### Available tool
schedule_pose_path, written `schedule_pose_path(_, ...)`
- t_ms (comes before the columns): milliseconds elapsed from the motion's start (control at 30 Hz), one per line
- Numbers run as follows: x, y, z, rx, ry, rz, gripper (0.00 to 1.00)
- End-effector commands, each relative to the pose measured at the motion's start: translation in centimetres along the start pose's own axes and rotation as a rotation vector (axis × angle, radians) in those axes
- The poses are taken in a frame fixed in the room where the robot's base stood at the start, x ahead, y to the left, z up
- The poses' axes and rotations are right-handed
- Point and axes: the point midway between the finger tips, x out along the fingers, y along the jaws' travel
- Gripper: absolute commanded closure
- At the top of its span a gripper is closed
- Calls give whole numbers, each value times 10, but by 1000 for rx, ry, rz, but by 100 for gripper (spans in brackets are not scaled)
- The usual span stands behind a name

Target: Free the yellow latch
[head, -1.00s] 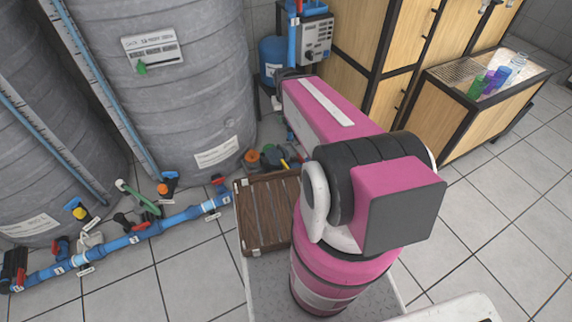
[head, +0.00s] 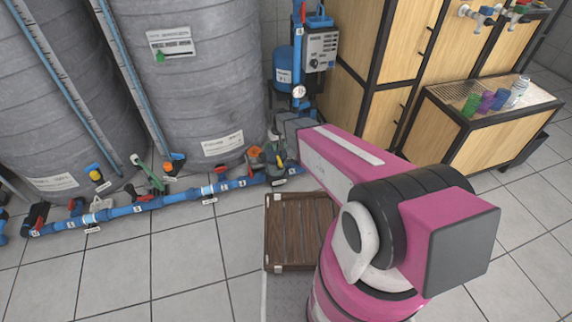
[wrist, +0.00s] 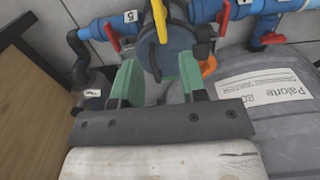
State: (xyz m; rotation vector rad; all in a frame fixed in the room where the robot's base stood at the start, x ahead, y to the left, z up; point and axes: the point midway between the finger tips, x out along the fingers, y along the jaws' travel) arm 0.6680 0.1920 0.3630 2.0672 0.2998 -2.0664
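A yellow latch (wrist: 160,20) stands upright at the top middle of the wrist view, in front of a dark blue round fitting (wrist: 167,52) on the blue pipework. My gripper (wrist: 158,82) shows two green fingertips, spread apart with nothing held between them. The latch is beyond the fingertips, and I see no contact with it. In the head view my pink arm reaches toward the pipe corner beside the tank, and the fingertips cannot be made out there. I cannot make out the latch clearly in the head view.
Red valve handles (wrist: 112,36) flank the latch on the blue pipe. A grey tank (head: 190,80) stands close by, and a wooden slatted crate (head: 285,235) lies on the floor. Wooden cabinets (head: 365,60) stand at right. Tiled floor is open at front left.

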Motion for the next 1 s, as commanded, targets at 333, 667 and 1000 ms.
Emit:
schedule_pose_path(333,54,1,0,1,-3,0,61)
schedule_pose_path(667,97,1,0,1,-1,0,61)
schedule_pose_path(1000,104,1,1,1,0,0,61)
